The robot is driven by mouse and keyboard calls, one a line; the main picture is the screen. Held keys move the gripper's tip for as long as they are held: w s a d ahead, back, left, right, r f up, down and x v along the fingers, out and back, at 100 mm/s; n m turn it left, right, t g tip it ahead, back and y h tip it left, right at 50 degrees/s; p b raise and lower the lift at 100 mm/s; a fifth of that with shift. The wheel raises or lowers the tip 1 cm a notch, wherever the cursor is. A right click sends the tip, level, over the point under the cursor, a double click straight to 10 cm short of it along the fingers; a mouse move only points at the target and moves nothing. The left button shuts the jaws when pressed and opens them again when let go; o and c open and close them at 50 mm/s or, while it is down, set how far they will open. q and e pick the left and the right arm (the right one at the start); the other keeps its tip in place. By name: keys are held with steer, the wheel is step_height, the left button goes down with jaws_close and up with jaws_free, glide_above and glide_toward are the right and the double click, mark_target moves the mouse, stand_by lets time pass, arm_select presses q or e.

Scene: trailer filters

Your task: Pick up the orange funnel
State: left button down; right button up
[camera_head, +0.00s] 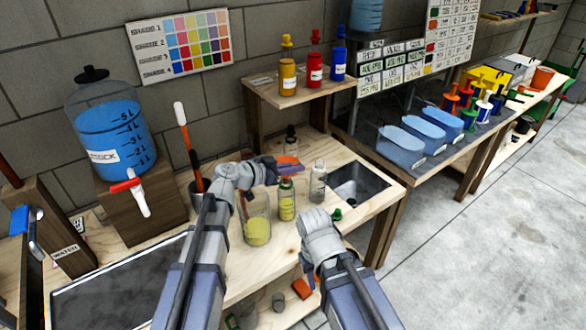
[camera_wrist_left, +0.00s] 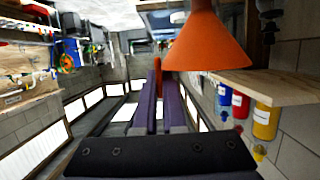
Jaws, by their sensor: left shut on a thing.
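The orange funnel (camera_wrist_left: 207,42) fills the upper middle of the left wrist view, its wide rim toward the lower part of the picture. My left gripper (camera_wrist_left: 157,82) is shut on it, with a narrow orange piece between the fingertips. In the head view my left gripper (camera_head: 277,169) is above the bench, and a bit of orange funnel (camera_head: 288,159) shows at its tips. Most of the funnel is hidden there. My right gripper (camera_head: 309,268) is lower, in front of the bench edge; I cannot tell whether its jaws are open.
A glass beaker (camera_head: 257,226) with yellow liquid and a yellow-filled bottle (camera_head: 287,202) stand below my left gripper. A grey bottle (camera_head: 318,182) is beside them. A small shelf (camera_head: 300,96) holds yellow, red and blue bottles. A sink basin (camera_head: 362,185) lies to the right.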

arm_select(q)
step_height(320, 180, up, 10)
steer(key=p, duration=0.9)
steer(key=shift+f, duration=0.15)
steer(key=shift+d, duration=0.1)
